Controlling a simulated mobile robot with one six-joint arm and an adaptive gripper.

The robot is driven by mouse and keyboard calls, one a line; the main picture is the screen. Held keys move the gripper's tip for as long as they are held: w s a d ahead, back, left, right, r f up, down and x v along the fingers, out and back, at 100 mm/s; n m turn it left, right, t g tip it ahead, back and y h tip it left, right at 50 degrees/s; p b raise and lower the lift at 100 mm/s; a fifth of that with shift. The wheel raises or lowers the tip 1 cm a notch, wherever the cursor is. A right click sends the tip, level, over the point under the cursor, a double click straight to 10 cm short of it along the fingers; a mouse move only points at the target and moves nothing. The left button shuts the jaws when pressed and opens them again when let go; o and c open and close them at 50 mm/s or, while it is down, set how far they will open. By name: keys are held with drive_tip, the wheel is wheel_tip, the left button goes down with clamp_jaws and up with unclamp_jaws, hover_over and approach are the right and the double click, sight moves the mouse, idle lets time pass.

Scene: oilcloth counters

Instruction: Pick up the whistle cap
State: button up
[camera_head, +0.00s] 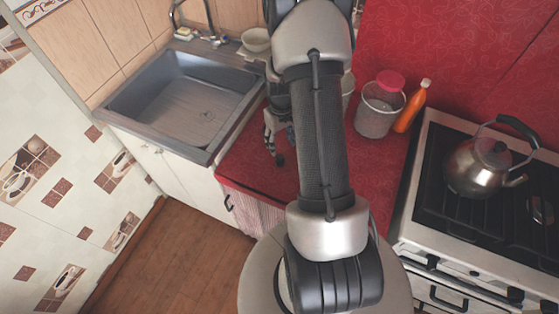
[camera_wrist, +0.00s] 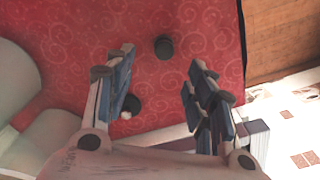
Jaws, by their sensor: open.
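A small dark round piece that looks like the whistle cap (camera_wrist: 163,47) lies on the red counter, just beyond and between my fingertips in the wrist view. In the head view it appears as a small black spot (camera_head: 279,160) just below my gripper (camera_head: 270,133). My gripper (camera_wrist: 161,64) is open with nothing between its fingertips, pointing at the counter. The gap between the fingers and the dark piece is hard to judge. My arm covers much of the counter in the head view.
A second dark round item (camera_wrist: 131,105) with a pale spot shows beside the left finger. A steel sink (camera_head: 190,105) is at left. A pink-lidded jar (camera_head: 376,120), an orange bottle (camera_head: 412,107) and a kettle (camera_head: 478,168) on the stove (camera_head: 425,205) are at right.

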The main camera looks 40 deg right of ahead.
sight(280, 157)
wheel_tip(280, 157, down, 4)
drive_tip(key=shift+f+b, duration=0.15)
drive_tip(key=shift+b, duration=0.3)
drive_tip(key=f, duration=0.1)
drive_tip(key=f+b, duration=0.1)
drive_tip(key=f, duration=0.1)
drive_tip(key=f+b, duration=0.1)
drive_tip(key=f, duration=0.1)
drive_tip(key=shift+s+a+f, duration=0.1)
drive_tip(key=shift+a, duration=0.2)
drive_tip(key=shift+c, duration=0.6)
drive_tip(key=c, duration=0.9)
drive_tip(key=shift+o, duration=0.2)
drive_tip(key=shift+r, duration=0.2)
